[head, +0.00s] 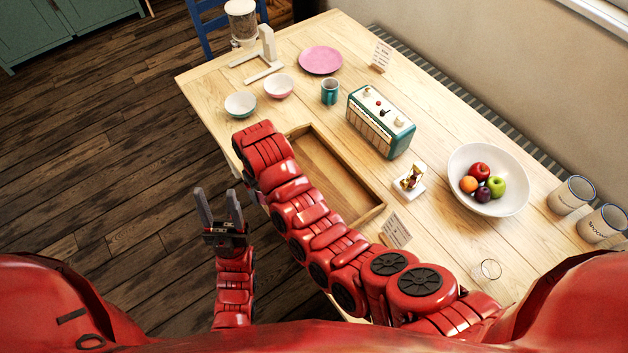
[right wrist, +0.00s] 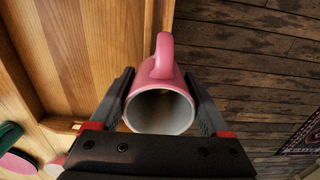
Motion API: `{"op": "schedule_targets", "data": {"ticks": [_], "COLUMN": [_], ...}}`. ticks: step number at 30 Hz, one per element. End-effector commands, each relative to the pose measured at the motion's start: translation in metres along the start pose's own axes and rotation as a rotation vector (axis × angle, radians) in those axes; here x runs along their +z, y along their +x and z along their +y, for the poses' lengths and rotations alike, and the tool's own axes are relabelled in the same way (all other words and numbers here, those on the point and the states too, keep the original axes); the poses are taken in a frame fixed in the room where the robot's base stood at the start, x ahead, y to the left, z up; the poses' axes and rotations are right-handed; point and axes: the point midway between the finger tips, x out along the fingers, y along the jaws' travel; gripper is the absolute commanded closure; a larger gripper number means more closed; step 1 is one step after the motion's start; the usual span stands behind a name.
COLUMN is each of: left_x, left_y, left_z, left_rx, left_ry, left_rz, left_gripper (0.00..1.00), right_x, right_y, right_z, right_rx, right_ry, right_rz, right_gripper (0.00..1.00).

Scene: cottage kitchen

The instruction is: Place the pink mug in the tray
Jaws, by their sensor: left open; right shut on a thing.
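The pink mug (right wrist: 160,84) is between the fingers of my right gripper (right wrist: 158,92), which is shut on it. Its open mouth faces the camera and its handle points up in the picture. The mug and right gripper are hidden behind my right arm in the head view. The wooden tray (head: 326,172) lies on the table, empty where it shows, with my right arm crossing over it. In the right wrist view, the tray (right wrist: 85,50) is left of the mug. My left gripper (head: 216,195) is open and empty, over the floor left of the table.
A white fruit bowl (head: 490,205) is farther right. A pink plate (head: 320,60) lies farther back.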

Motion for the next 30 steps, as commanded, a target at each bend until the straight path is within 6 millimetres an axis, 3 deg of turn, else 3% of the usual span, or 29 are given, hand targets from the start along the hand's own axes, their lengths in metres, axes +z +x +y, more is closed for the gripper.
{"op": "schedule_targets", "data": {"ticks": [9, 15, 24, 30], "left_x": [-0.008, -0.011, -0.012, -0.013], "left_y": [0.048, 0.064, 0.071, 0.076], "left_z": [-0.002, -0.003, -0.004, -0.004], "left_rx": [0.000, 0.000, 0.000, 0.000], "left_ry": [0.000, 0.000, 0.000, 0.000], "left_rz": [0.000, 0.000, 0.000, 0.000], "left_gripper": [0.50, 0.50, 0.50, 0.50], "right_x": [0.018, 0.024, 0.025, 0.026], "right_y": [-0.001, 0.007, 0.015, 0.035], "right_z": [0.092, 0.134, 0.145, 0.145], "right_rx": [0.003, 0.002, 0.002, 0.002], "right_ry": [0.008, 0.004, 0.000, -0.001], "right_rz": [-0.006, -0.001, 0.002, -0.003], "right_gripper": [0.89, 0.89, 0.89, 0.89]}}
